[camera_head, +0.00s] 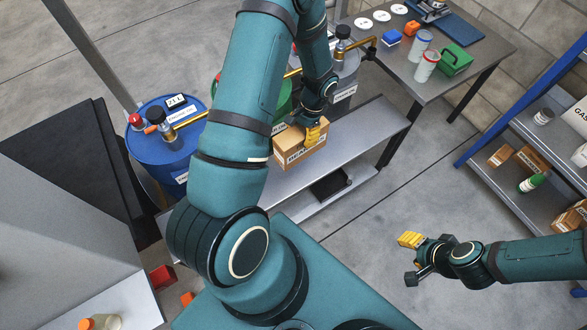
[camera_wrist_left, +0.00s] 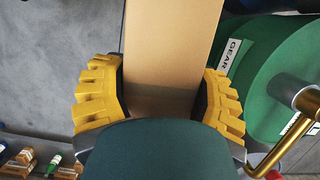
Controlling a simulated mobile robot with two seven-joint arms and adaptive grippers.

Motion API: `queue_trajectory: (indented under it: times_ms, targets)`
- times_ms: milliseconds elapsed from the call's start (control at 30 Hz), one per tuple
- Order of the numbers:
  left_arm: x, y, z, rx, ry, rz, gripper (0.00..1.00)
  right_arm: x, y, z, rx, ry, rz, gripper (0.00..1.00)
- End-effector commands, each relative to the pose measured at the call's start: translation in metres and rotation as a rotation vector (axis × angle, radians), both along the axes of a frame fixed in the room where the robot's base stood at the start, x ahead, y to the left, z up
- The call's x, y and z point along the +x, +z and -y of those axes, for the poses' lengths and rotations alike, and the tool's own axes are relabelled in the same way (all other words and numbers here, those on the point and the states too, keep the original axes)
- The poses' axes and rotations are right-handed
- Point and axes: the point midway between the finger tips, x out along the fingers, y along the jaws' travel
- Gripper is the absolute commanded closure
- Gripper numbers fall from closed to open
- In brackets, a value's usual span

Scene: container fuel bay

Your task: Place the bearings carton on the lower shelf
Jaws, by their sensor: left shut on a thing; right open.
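The bearings carton (camera_head: 302,156) is a brown cardboard box with a printed label, in front of the drums above the grey metal stand. My left gripper (camera_head: 312,131) is shut on it from above. In the left wrist view, yellow fingers stand on both sides of the carton (camera_wrist_left: 170,50). I cannot tell whether the carton touches the stand. The blue-framed rack at the right has a lower shelf (camera_head: 510,208) with cartons and a green-capped bottle on it; the right edge cuts it off. My right gripper (camera_head: 408,260) is open and empty over the floor.
A blue drum (camera_head: 160,150) and a green drum (camera_wrist_left: 262,85) stand behind the carton. The workbench (camera_head: 480,62) at the back holds cans and a green box. A dark tray (camera_head: 330,185) lies on the stand's lower level. Bare floor lies between stand and rack.

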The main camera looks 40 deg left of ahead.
Motion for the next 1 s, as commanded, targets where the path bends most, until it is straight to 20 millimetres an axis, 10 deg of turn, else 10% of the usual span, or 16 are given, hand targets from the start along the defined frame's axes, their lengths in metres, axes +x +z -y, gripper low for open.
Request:
queue_trajectory:
  times_ms: [267, 1000]
  targets:
    - [-0.020, -0.047, -0.039, -0.008, -0.069, -0.006, 0.79, -0.003, -0.013, 0.000, 0.002, 0.006, -0.007, 0.53]
    - [-0.022, -0.134, -0.041, -0.008, -0.074, -0.010, 0.79, 0.000, -0.032, 0.000, 0.001, 0.004, 0.001, 0.53]
